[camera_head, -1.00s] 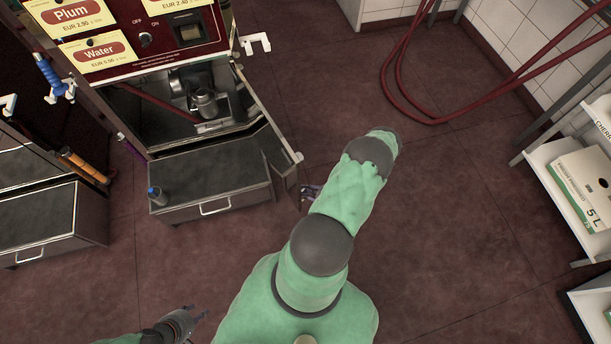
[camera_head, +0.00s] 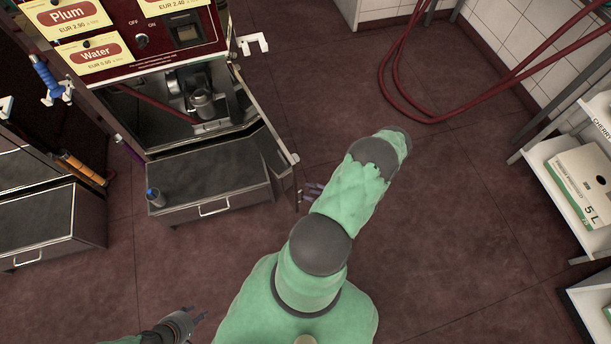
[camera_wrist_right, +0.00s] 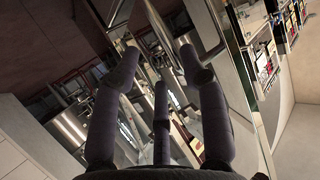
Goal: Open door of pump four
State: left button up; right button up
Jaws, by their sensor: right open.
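The pump (camera_head: 120,72) with Plum and Water labels stands at upper left; I cannot read a pump number. Its lower compartment (camera_head: 185,108) is exposed. The door (camera_head: 270,143) stands swung out on the compartment's right side, with a bright metal edge. My right gripper (camera_head: 313,190) is just right of the door's lower outer end, partly hidden by my forearm. In the right wrist view its fingers (camera_wrist_right: 160,75) are spread, with a shiny metal panel (camera_wrist_right: 215,115) close behind them; contact is unclear. My left gripper (camera_head: 200,314) is low at the bottom left, away from the door, its opening unclear.
A neighbouring unit (camera_head: 50,225) is at left. Red hoses (camera_head: 400,95) hang at upper right. A shelf (camera_head: 560,175) holds a carton at right. Floor between is clear.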

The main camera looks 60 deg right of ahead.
jog(key=v, duration=0.8)
dwell(0.4)
